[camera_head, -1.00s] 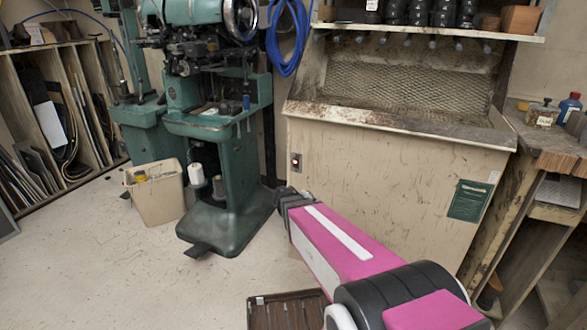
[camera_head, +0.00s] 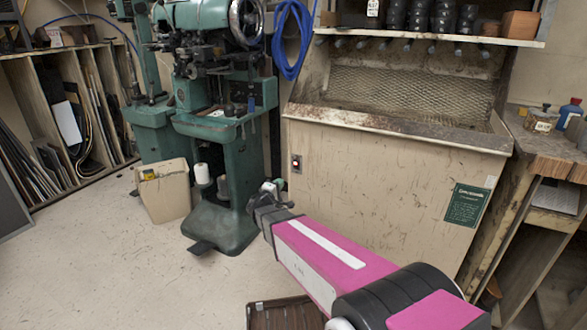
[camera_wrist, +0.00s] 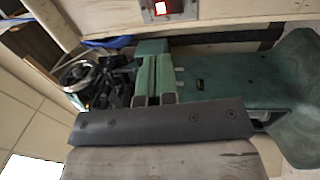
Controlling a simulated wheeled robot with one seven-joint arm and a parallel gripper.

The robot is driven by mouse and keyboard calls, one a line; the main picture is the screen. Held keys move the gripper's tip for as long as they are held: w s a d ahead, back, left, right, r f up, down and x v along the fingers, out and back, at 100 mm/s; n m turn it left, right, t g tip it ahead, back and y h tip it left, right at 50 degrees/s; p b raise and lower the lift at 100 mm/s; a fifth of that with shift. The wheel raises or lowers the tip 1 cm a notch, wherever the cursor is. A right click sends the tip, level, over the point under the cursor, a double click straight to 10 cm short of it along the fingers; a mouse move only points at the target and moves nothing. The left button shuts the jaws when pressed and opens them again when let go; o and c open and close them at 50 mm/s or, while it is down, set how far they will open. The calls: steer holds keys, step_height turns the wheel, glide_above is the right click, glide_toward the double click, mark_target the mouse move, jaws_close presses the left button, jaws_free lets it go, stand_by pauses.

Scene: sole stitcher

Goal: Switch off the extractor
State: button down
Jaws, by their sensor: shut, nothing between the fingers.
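The extractor (camera_head: 385,185) is a beige cabinet with a mesh-backed hood, right of the green stitching machine. Its small switch (camera_head: 297,163) sits on a metal plate at the front panel's upper left.
The green stitching machine (camera_head: 225,120) stands left of the extractor, with a beige bin (camera_head: 165,190) beside it. A wooden bench (camera_head: 545,140) stands at the right. A brown slatted mat or crate (camera_head: 285,314) lies on the floor below my arm. Floor at left is clear.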

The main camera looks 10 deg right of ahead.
mark_target(296, 163)
steer(key=x, duration=1.3)
steer(key=shift+w+d, duration=0.1)
steer(key=shift+w, duration=0.1)
steer(key=shift+w+d+r, duration=0.1)
steer(key=shift+w+d, duration=0.1)
steer(key=shift+w+d+r, duration=0.1)
steer(key=shift+w+d, duration=0.05)
steer(key=shift+w, duration=0.05)
steer(key=r+v, duration=0.3)
steer(key=v, duration=1.1)
steer(key=shift+r, duration=0.15)
steer(key=shift+s, duration=0.15)
